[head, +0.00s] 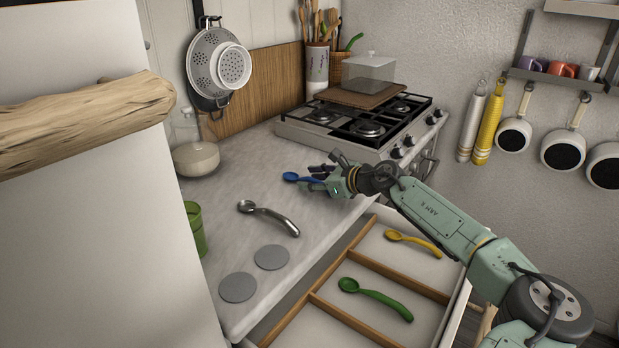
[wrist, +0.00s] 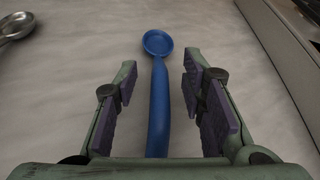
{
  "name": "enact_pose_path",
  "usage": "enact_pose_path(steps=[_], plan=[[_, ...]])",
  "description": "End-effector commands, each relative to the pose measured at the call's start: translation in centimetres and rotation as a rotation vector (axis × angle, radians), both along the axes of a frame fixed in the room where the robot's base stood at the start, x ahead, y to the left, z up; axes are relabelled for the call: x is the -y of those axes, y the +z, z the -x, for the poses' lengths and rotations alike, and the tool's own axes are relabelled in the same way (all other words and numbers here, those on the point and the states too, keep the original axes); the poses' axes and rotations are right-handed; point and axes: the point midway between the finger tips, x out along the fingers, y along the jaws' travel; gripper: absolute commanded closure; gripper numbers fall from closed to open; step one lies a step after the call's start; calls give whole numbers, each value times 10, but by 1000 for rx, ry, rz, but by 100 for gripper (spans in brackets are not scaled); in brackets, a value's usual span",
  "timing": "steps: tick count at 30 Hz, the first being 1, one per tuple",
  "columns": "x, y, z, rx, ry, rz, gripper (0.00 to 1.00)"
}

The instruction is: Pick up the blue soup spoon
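The blue soup spoon (head: 291,177) lies on the light countertop, its bowl pointing left in the head view. In the wrist view the spoon (wrist: 159,95) runs lengthwise between the two purple-padded fingers, with its bowl beyond the fingertips. My gripper (head: 318,176) is at the counter around the spoon's handle. In the wrist view my gripper (wrist: 160,85) is open, with a gap on both sides of the handle. The handle's near end is hidden by the gripper body.
A metal ladle (head: 268,215) lies left of my gripper. The stove (head: 362,125) stands behind. Below, an open drawer (head: 325,318) holds a green spoon (head: 375,297) and a yellow spoon (head: 413,242). A green cup (head: 195,228) stands at the left.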

Motion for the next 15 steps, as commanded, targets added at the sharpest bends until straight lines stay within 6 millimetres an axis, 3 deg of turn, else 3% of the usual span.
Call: enact_pose_path(steps=[6, 15], plan=[[0, -1, 0, 0, -1, 0, 63], [0, -1, 0, 1, 0, 1, 83]])
